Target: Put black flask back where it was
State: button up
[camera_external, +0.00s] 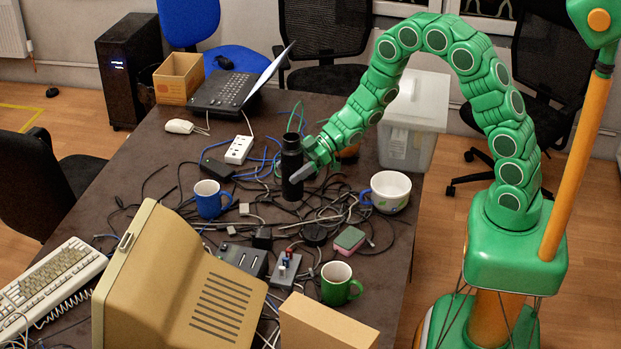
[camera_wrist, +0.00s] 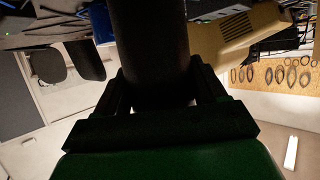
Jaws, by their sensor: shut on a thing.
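The black flask (camera_external: 292,168) stands upright among the cables near the middle of the dark table (camera_external: 128,180). My gripper (camera_external: 303,168) is shut on it from the right, at about mid-height. In the wrist view the flask (camera_wrist: 150,45) fills the top middle, between the two fingers of my gripper (camera_wrist: 160,95). I cannot tell whether its base touches the table or hangs slightly above it, as cables surround it.
Close around are a blue mug (camera_external: 209,200), a white bowl-like cup (camera_external: 388,191), a white power strip (camera_external: 239,150) and a green mug (camera_external: 338,284). An old beige monitor (camera_external: 185,285) stands in front. Tangled cables cover the middle of the table.

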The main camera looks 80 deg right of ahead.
aim_at(283, 185)
jog(key=shift+w+f, duration=1.4)
jog(key=shift+f, duration=1.8)
jog(key=shift+f, duration=0.1)
jog(key=o, duration=1.5)
jog(key=shift+o, duration=0.2)
